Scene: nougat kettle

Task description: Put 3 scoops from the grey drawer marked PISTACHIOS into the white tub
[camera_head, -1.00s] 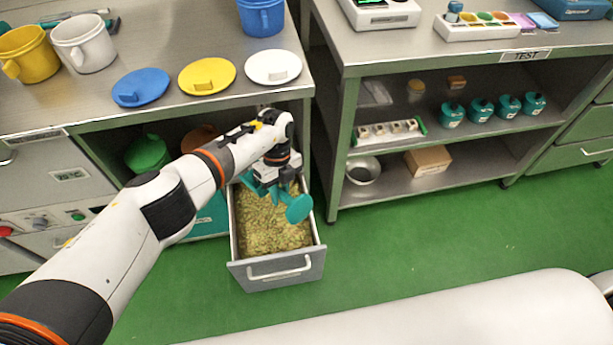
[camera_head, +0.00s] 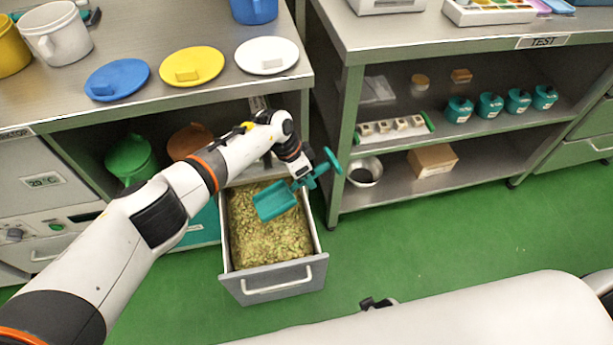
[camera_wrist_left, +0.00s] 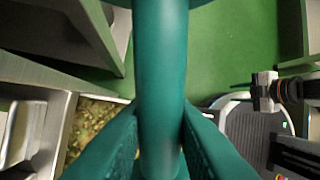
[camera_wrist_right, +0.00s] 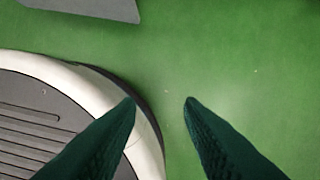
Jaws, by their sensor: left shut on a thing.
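The grey drawer (camera_head: 275,283) is pulled out under the left bench and filled with yellow-green pistachios (camera_head: 265,232); no label is readable on its front. My left gripper (camera_head: 303,180) is shut on the handle of a teal scoop (camera_head: 275,201) above the drawer. The scoop's bowl hangs over the pistachios, and its handle points up and right. In the left wrist view the teal handle (camera_wrist_left: 160,80) stands between the fingers. White vessels are a mug-like tub (camera_head: 62,38) with a handle, on the bench at the upper left. My right gripper (camera_wrist_right: 160,103) is open and empty above the green floor.
Blue (camera_head: 117,80), yellow (camera_head: 187,66) and white (camera_head: 266,55) lids lie along the bench edge. A yellow mug (camera_head: 12,48) and a blue one (camera_head: 254,10) stand behind.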

